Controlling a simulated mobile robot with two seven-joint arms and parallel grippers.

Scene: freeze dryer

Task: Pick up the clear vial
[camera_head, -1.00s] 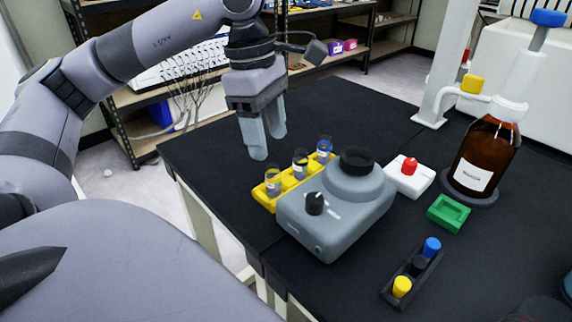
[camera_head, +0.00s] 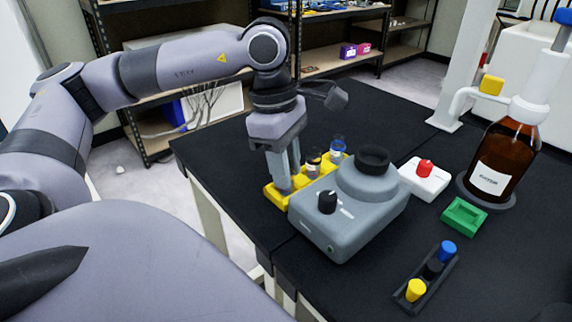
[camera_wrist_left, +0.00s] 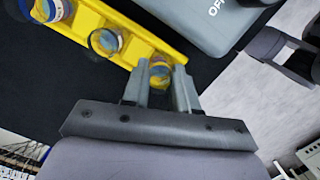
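A yellow rack (camera_head: 275,197) on the black bench holds a row of small vials; it also shows in the left wrist view (camera_wrist_left: 182,47). The near-end vial (camera_wrist_left: 159,72) looks clear, with a label band, and stands upright in the rack. My left gripper (camera_head: 287,185) points down over this end. In the left wrist view its two fingers (camera_wrist_left: 161,80) are apart, one on each side of that vial; whether they touch it is unclear. The fingers mostly hide this vial in the head view. A middle vial (camera_head: 313,163) and a blue-marked far vial (camera_head: 338,149) stand beyond. My right gripper is out of view.
A grey device with a knob (camera_head: 345,222) stands close beside the rack. A white block with a red knob (camera_head: 424,178), a green tray (camera_head: 464,217), a brown bottle (camera_head: 503,160) and a dark holder with coloured caps (camera_head: 433,275) are farther right. The bench behind the rack is clear.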

